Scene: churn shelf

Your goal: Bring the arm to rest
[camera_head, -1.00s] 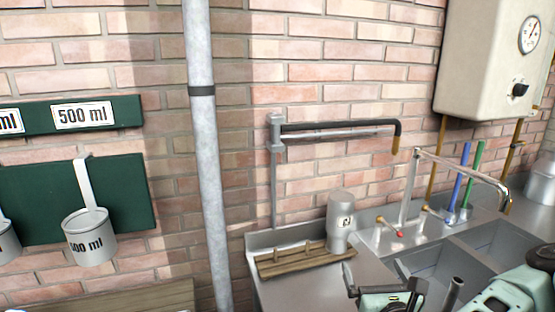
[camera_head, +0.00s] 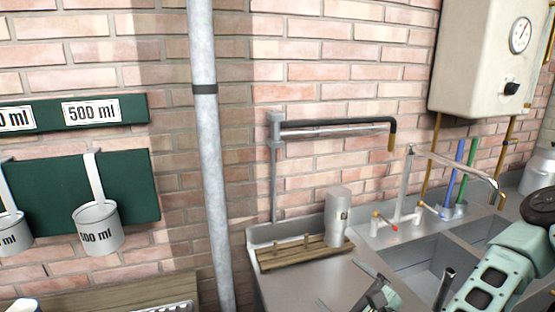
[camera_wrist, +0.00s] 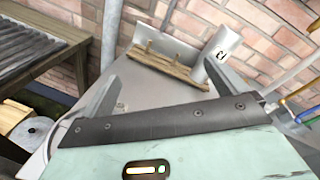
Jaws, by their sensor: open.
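My gripper (camera_head: 376,294) is at the bottom edge of the head view, in front of the steel counter, with part of it cut off. In the wrist view my gripper (camera_wrist: 163,76) has its two fingers spread wide with nothing held between them. Beyond the fingers a wooden rack (camera_wrist: 165,66) lies on the counter, with a metal canister (camera_wrist: 214,50) upright at its right end. My pale green arm links fill the lower right of the head view.
A steel counter (camera_head: 290,288) with sink basins (camera_head: 425,255), taps (camera_head: 402,190) and blue and green brushes (camera_head: 461,180) lies ahead. A wall pipe (camera_head: 210,150), hanging 500 ml cups (camera_head: 97,228) and a boiler (camera_head: 475,65) are around it.

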